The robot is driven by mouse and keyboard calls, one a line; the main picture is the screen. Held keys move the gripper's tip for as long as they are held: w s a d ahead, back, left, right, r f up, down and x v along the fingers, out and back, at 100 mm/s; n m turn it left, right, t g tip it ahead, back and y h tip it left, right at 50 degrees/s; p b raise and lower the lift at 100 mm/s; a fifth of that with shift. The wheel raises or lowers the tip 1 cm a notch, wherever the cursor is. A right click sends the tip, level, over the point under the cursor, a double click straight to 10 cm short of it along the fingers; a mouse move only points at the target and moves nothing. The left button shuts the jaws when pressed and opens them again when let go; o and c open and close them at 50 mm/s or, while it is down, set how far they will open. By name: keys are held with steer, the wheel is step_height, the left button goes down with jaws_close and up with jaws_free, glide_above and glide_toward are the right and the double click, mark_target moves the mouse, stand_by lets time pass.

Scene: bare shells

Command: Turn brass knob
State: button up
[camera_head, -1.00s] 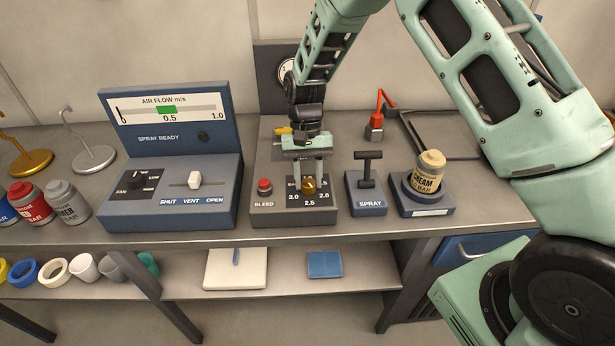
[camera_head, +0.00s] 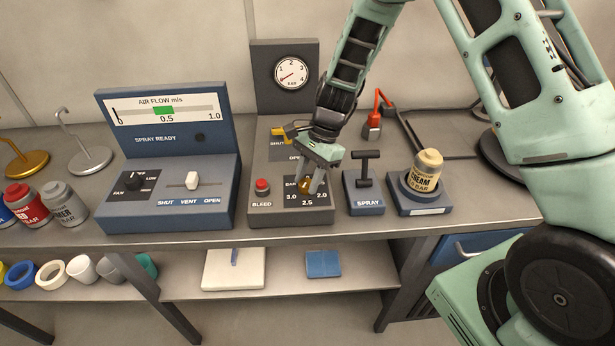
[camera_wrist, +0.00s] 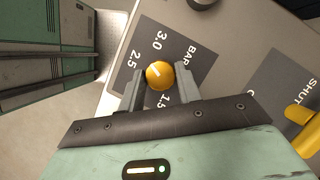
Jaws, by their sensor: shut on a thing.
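The brass knob (camera_head: 304,187) sits on the dark dial plate marked BAR, with 3.0, 2.5 and 2.0 readable, at the front of the grey middle panel. In the wrist view the round knob (camera_wrist: 160,75) shows a short pale line on its face. My gripper (camera_head: 309,188) reaches down from above, tilted, with its fingers shut on the knob. In the wrist view a finger of my gripper (camera_wrist: 159,84) lies on each side of it. The pressure gauge (camera_head: 291,73) stands behind, its red needle pointing to the lower left.
Left of the knob is a red BLEED button (camera_head: 262,187); behind is a yellow SHUT/OPEN lever (camera_head: 284,133). Right are the SPRAY lever (camera_head: 366,168) and a cream can (camera_head: 425,170) in a holder. The blue AIR FLOW console (camera_head: 168,198) stands left.

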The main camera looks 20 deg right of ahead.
steer(key=m+t, duration=0.1)
steer(key=m, duration=0.2)
steer(key=m+t+b, duration=0.1)
steer(key=m, duration=0.1)
steer(key=shift+s+m, duration=0.2)
steer(key=shift+m, duration=0.5)
steer(key=o, duration=1)
steer(key=shift+c, duration=0.2)
steer(key=v, duration=1.7)
steer(key=shift+s+d, duration=0.2)
steer(key=shift+s, duration=0.15)
